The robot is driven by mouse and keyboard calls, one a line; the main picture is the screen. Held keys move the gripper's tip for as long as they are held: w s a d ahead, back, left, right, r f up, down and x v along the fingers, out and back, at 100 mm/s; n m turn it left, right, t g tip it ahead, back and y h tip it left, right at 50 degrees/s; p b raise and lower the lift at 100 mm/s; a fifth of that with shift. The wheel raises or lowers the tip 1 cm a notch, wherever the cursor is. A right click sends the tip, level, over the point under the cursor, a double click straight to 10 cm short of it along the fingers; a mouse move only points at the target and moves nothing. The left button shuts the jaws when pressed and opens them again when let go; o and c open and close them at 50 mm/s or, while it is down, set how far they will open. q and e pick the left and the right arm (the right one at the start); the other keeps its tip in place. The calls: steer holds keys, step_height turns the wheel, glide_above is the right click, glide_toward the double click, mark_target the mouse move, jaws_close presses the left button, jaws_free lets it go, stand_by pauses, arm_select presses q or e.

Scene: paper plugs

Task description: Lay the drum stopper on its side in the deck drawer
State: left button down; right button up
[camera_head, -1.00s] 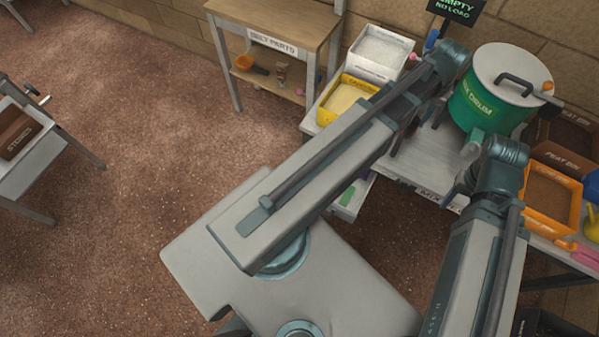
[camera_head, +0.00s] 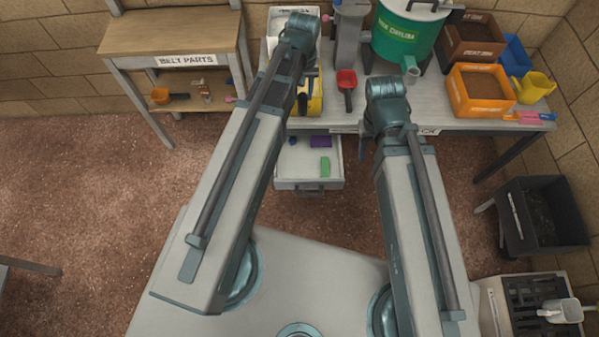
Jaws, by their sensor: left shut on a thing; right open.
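The deck drawer (camera_head: 290,184) is pulled out below the work deck, between my two arms. A green block (camera_head: 325,166) and a purple block (camera_head: 320,142) lie in it, with bare floor around them. My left gripper (camera_head: 303,102) is over the left part of the deck, mostly hidden by its own arm. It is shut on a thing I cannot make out. My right gripper (camera_head: 362,147) shows only as a dark edge beside its wrist, near the deck's front edge, and is open. I cannot identify the drum stopper. The green mix drum (camera_head: 397,38) has a grey spout (camera_head: 410,70) at its front.
A red scoop (camera_head: 347,82) lies on the deck near a grey column (camera_head: 350,40). An orange bin (camera_head: 480,90), a brown peat bin (camera_head: 472,38) and a yellow cup (camera_head: 534,87) stand to the right. The belt parts table (camera_head: 180,35) is at left. Open floor lies left of the drawer.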

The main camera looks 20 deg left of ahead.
arm_select(q)
step_height(320, 180, down, 36)
steer(key=b, duration=3.4)
steer(key=shift+r, duration=0.15)
step_height(320, 180, down, 4)
steer(key=b, duration=0.4)
steer(key=shift+r, duration=0.15)
steer(key=c, duration=0.5)
jaws_free()
